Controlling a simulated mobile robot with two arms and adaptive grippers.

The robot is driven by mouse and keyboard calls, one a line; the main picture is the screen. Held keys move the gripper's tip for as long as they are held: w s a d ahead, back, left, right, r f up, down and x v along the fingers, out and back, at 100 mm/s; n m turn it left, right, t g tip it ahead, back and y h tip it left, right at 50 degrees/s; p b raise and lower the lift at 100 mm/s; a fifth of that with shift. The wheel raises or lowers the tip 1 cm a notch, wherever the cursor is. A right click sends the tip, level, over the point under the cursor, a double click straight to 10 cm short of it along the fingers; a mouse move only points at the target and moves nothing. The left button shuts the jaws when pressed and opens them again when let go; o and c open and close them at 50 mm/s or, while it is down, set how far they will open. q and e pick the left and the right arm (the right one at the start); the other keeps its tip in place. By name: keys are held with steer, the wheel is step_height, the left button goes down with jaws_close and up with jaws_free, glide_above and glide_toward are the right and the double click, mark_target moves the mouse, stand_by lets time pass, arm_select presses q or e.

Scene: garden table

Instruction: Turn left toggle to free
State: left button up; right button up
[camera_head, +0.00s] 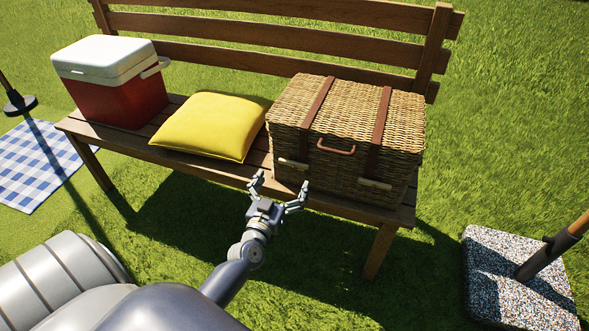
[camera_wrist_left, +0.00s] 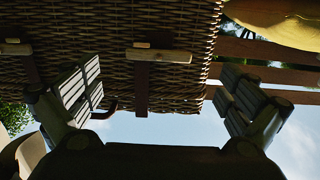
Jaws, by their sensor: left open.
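A wicker picnic basket (camera_head: 345,110) stands shut on the bench, with two brown straps over its lid. The left toggle (camera_head: 292,163), a pale wooden bar, lies crosswise at the foot of the left strap; it also shows near the middle of the left wrist view (camera_wrist_left: 158,55). The right toggle (camera_head: 374,184) lies crosswise too, partly seen at the left of the wrist view (camera_wrist_left: 15,48). My left gripper (camera_head: 280,187) is open and empty, in front of and below the left toggle, apart from it. Its spread fingers flank the toggle in the wrist view (camera_wrist_left: 160,92).
The basket's handle (camera_head: 336,148) sits between the straps. A yellow cushion (camera_head: 212,124) lies left of the basket on the wooden bench (camera_head: 240,172). A red and white cooler (camera_head: 112,85) stands farther left. A speckled parasol base (camera_head: 505,275) is at right on the grass.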

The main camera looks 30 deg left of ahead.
mark_target(293, 165)
arm_select(q)
steer(key=b+x, duration=0.1)
steer(key=x, duration=0.5)
steer(key=shift+w, duration=0.35)
steer(key=c, duration=1.1)
